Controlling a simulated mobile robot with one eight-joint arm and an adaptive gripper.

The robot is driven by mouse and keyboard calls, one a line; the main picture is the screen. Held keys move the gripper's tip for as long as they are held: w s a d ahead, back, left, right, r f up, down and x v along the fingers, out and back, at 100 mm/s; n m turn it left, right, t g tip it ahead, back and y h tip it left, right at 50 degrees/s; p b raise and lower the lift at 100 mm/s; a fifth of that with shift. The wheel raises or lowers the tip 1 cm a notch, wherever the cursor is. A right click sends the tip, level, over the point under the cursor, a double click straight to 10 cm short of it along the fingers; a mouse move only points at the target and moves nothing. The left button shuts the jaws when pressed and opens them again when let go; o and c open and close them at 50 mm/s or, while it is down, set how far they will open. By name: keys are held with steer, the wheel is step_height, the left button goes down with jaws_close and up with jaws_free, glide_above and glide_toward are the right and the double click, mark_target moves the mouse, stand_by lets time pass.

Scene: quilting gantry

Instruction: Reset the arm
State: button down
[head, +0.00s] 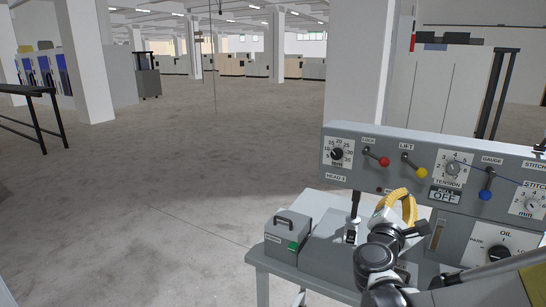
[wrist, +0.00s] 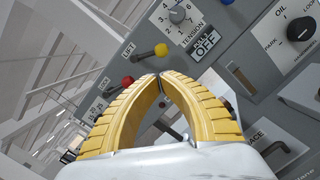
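My gripper (wrist: 160,75) has two curved yellow fingers whose tips meet in the wrist view, so it is shut. Nothing shows held between the fingers. In the head view my gripper (head: 397,192) is raised in front of the grey control panel (head: 388,182), below the yellow-knobbed lift lever (head: 422,173). In the wrist view the yellow lift knob (wrist: 161,50) and the red knob (wrist: 127,82) show beyond the fingertips. I cannot tell whether the fingertips touch the panel.
The panel also has a blue-knobbed gauge lever (head: 485,196), a tension dial (head: 452,169) and an oil dial (head: 498,253). A grey box with a handle (head: 287,238) stands on the bench left of my arm. The floor (head: 150,190) to the left is open.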

steer(key=s+a+f+m+g+y, duration=0.45)
steer(key=s+f+m, duration=0.25)
steer(key=s+m, duration=0.45)
steer(key=s+a+f+m+g+y, duration=0.1)
steer(key=s+a+f+m+y, duration=0.25)
steer(key=s+a, duration=0.35)
steer(key=s+a+f+m+g+y, duration=0.25)
steer(key=s+a+m+y, duration=0.2)
steer(key=a, duration=0.35)
steer(key=w+d+r+n+t+h, duration=0.1)
steer(key=w+d+r+n+h, duration=0.25)
steer(key=w+d, duration=0.3)
steer(key=w+d+r+n+t+h, duration=0.1)
steer(key=w+d+r+n+h, duration=0.1)
steer(key=w+d+h, duration=0.5)
steer(key=w+r+n+t+h, duration=0.4)
steer(key=w+r+n, duration=0.3)
steer(key=w, duration=0.5)
steer(key=shift+m, duration=0.7)
steer(key=w+d+r, duration=0.1)
steer(key=w+d, duration=0.1)
steer(key=d, duration=0.2)
steer(key=w+d+r+b, duration=0.1)
steer(key=w+d, duration=0.1)
steer(key=d, duration=0.1)
steer(key=w+d+r+b, duration=0.1)
steer(key=w+d, duration=0.1)
steer(key=d, duration=0.2)
steer(key=shift+d, duration=0.3)
steer(key=shift+s, duration=0.1)
